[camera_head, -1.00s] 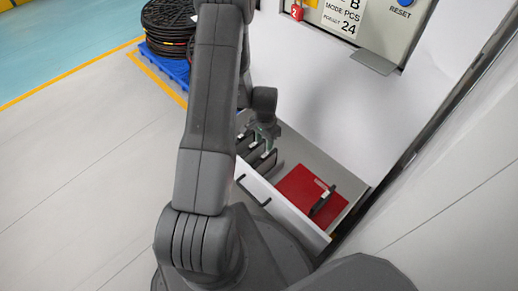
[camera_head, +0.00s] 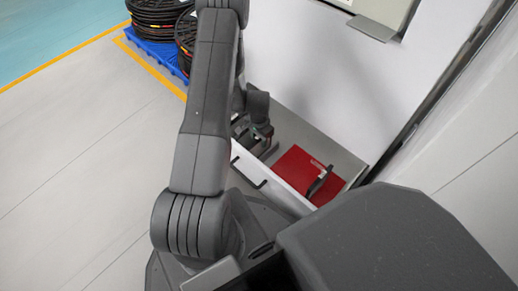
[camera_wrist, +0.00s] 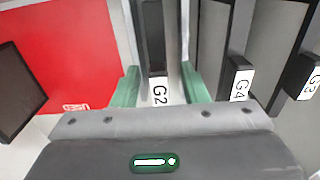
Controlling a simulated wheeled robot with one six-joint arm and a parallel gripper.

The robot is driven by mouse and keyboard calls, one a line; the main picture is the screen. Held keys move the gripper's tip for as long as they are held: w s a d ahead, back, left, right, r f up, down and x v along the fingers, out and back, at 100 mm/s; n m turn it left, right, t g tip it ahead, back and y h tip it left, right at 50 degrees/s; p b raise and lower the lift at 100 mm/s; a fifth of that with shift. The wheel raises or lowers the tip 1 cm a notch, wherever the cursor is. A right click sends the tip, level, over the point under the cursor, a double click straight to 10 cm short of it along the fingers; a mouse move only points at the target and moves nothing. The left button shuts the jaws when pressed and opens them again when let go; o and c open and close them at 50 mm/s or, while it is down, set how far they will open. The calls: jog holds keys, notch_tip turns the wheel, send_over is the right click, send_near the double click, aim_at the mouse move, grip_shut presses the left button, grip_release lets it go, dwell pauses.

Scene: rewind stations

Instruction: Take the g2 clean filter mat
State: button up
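The g2 clean filter mat (camera_wrist: 158,89) is a dark, narrow piece with a white G2 label, seen from above in the wrist view. My gripper (camera_wrist: 160,87) is open, with one green finger on each side of the G2 piece and a visible gap beside each finger. In the head view my gripper (camera_head: 263,134) is down at the left part of the open drawer, and my arm hides much of that area. I cannot make out the G2 label there.
Dark pieces labelled G4 (camera_wrist: 240,82) and G3 (camera_wrist: 307,78) stand close on the right in the wrist view. A red area (camera_head: 297,166) with a dark handle-like piece (camera_head: 320,181) fills the drawer's right part. The drawer front (camera_head: 285,194) has a dark handle.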

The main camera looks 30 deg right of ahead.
notch_tip(320, 180, down, 2)
jog(key=shift+f, duration=0.15)
grip_shut()
